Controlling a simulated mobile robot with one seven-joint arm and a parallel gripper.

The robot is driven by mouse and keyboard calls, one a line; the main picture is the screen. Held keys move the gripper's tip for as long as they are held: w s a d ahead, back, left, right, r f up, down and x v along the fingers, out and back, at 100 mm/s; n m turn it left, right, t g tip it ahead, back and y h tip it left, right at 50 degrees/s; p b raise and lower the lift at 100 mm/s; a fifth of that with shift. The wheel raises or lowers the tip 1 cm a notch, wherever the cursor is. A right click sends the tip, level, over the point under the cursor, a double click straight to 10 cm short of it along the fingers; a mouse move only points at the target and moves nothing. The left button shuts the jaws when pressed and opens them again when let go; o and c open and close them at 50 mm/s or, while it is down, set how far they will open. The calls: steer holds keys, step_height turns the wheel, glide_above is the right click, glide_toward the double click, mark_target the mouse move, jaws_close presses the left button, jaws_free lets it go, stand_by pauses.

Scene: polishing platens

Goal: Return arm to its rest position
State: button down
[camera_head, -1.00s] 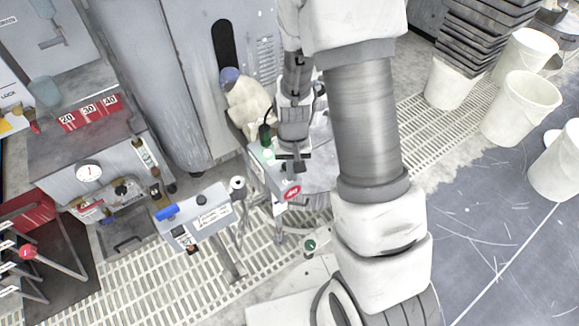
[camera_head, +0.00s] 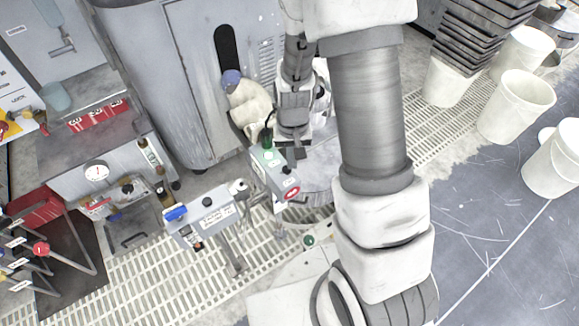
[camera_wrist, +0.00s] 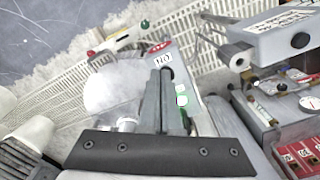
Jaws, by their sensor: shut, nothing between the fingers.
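My arm runs down the middle of the head view, its thick grey and white links hiding part of the floor. My gripper (camera_head: 290,155) is beyond it, near a small grey control box (camera_head: 275,172) with a green button and a red label. In the wrist view my gripper (camera_wrist: 164,72) has its dark fingers together with nothing between them. The control box (camera_wrist: 192,98) shows just behind and right of the fingers there. I cannot tell whether they touch.
A grey cabinet (camera_head: 180,90) and a cream cloth-like bundle (camera_head: 250,105) stand behind the gripper. A panel with a blue part (camera_head: 205,218) and a gauge bench (camera_head: 75,145) are left. White buckets (camera_head: 515,105) and stacked dark trays (camera_head: 480,35) are right. Dark floor lower right is clear.

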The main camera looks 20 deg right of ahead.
stand_by(0.4)
step_height(320, 180, up, 18)
steer(key=s+f+n+t, duration=0.1)
steer(key=s+t, duration=0.2)
steer(key=s+r+n+t, duration=0.1)
steer(key=s+r+t, duration=0.2)
steer(key=s+r, duration=0.85)
step_height(320, 180, up, 18)
steer(key=p, duration=1.7)
steer(key=shift+w, duration=0.3)
steer(key=shift+f, duration=0.15)
